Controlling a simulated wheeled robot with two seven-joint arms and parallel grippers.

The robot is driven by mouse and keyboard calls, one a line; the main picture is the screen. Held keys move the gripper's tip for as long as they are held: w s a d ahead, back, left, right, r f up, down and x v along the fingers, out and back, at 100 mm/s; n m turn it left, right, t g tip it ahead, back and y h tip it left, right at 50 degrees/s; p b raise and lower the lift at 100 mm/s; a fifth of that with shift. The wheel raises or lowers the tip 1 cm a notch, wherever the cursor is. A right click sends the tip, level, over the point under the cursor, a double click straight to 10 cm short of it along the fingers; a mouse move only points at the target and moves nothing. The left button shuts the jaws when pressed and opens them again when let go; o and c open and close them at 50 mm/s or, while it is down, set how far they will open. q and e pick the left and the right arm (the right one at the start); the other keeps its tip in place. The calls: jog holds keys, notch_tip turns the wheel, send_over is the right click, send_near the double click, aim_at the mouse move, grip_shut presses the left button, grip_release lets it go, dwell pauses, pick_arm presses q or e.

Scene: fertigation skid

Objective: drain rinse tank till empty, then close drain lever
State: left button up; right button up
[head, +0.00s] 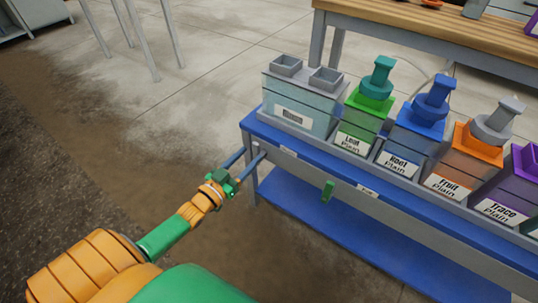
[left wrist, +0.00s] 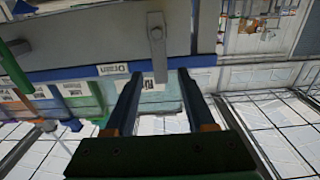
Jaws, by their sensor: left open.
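A pale translucent tank (head: 296,98) with a grey top stands at the left end of the blue bench; its label is too small to read, and I cannot tell its liquid level. In the left wrist view a grey lever (left wrist: 157,52) sits on the grey front rail beside an upside-down "Drain" label (left wrist: 113,69). My left gripper (head: 253,153) is at the bench's left front corner, open. In the wrist view its two blue fingers (left wrist: 157,77) stand either side of the lever's free end, with visible gaps. My right gripper is not in view.
Tanks labelled Leaf (head: 361,120), Root (head: 411,142), Fruit (head: 462,163) and Trace (head: 508,190) stand rightward along the blue bench (head: 330,163). A wooden table (head: 440,28) is behind.

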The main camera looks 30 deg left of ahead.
aim_at(255, 150)
pick_arm(q)
jog(key=w+b, duration=0.1)
jog(key=w, duration=0.3)
jog(key=shift+w+d+f, duration=0.1)
jog(key=shift+w, duration=0.3)
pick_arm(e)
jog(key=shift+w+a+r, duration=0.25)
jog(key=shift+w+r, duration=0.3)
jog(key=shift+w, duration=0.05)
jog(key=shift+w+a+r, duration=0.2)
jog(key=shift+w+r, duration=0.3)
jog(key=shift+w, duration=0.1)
pick_arm(q)
jog(key=shift+c, duration=0.2)
grip_shut()
